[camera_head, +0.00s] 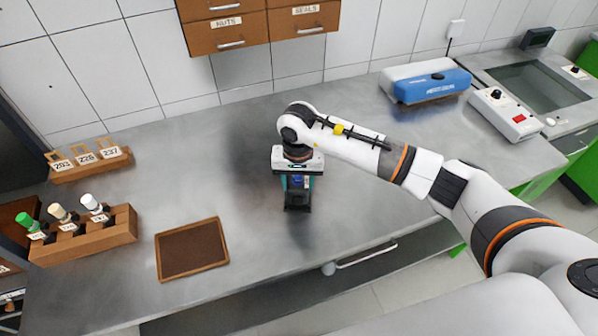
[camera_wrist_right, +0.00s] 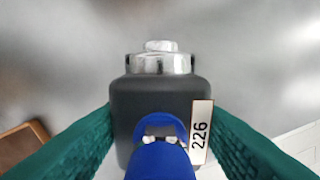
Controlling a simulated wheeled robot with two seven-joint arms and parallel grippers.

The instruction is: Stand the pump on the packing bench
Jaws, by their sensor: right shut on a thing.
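The pump (camera_wrist_right: 160,98) has a dark grey body, a silver fitting at one end, a blue part and a white tag reading 226. My right gripper (camera_head: 297,180) is shut on it, with teal fingers on both sides of the body in the right wrist view (camera_wrist_right: 158,135). In the head view, the pump's dark end (camera_head: 297,200) shows below the gripper, over the middle of the metal bench (camera_head: 350,215). The gripper hides much of the pump, and I cannot tell if it touches the bench. My left gripper is not in view.
A brown framed tray (camera_head: 191,249) lies left of the gripper. A wooden rack (camera_head: 85,243) of capped bottles and a tag rack (camera_head: 92,167) stand at the left. A blue-and-white machine (camera_head: 430,82) and a control box (camera_head: 505,112) are at the right. Drawers (camera_head: 228,30) hang behind.

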